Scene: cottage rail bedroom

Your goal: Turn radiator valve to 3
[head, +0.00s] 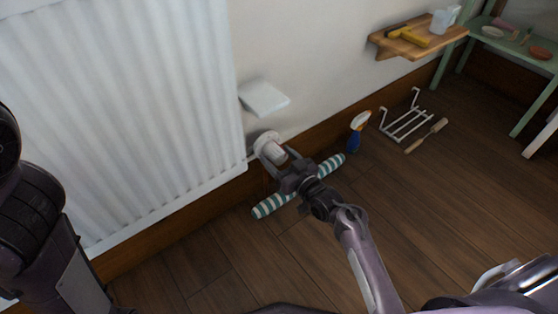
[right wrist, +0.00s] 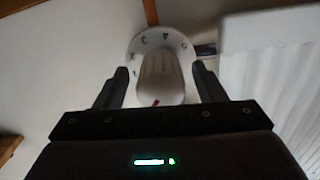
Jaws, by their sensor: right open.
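The white radiator valve (head: 267,144) sits low beside the right edge of the white radiator (head: 120,110). In the right wrist view, its pale knob (right wrist: 158,72) stands in front of a white dial ring with dark numerals; 3 and 4 show near the top. A small red mark shows at the knob's lower edge. My right gripper (head: 279,158) is at the valve; in the right wrist view (right wrist: 162,82) its open fingers lie on either side of the knob. I cannot tell whether they touch it. My left arm shows at the left edge; its gripper is out of view.
A green-and-white striped roll (head: 272,204) lies on the floor beneath my right gripper. A small white ledge (head: 264,97) is above the valve. A spray bottle (head: 357,131), white rack (head: 407,120) and brush (head: 427,135) are to the right. The front floor is mostly clear.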

